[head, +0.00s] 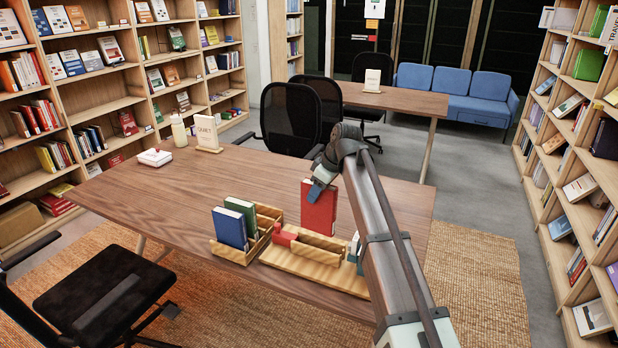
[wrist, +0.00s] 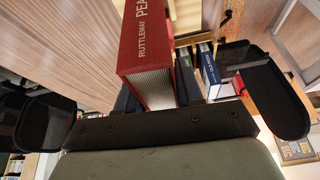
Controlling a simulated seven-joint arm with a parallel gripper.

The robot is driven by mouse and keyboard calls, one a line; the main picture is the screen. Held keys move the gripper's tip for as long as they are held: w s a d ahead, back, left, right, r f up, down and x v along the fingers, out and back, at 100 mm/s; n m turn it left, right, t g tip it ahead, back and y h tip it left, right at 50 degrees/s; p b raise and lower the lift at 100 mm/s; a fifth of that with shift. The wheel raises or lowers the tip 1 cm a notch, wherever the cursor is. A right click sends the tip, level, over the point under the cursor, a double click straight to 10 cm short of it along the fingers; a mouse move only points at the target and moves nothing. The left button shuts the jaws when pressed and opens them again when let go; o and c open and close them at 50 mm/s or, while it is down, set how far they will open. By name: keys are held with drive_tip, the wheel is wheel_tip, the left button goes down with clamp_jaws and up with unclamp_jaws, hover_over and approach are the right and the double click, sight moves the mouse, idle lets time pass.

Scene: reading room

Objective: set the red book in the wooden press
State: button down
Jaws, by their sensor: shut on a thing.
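The red book (head: 319,208) stands upright in my gripper (head: 321,188), which is shut on it near its upper left edge. Its spine lettering and page edges show in the wrist view (wrist: 146,55). The wooden press (head: 312,267) is on the near part of the table, with a red block (head: 286,236) at its left. My arm partly hides the press's right end.
A wooden rack (head: 233,254) with a blue book (head: 230,228) and a green book (head: 241,214) stands left of the press. The tabletop (head: 165,205) between is clear.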

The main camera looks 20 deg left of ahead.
sight(317, 217)
drive_tip(key=shift+s+n, duration=0.2)
drive_tip(key=shift+n, duration=0.2)
drive_tip(key=shift+f, duration=2)
drive_tip(key=shift+f, duration=1.6)
drive_tip(key=shift+f, duration=1.1)
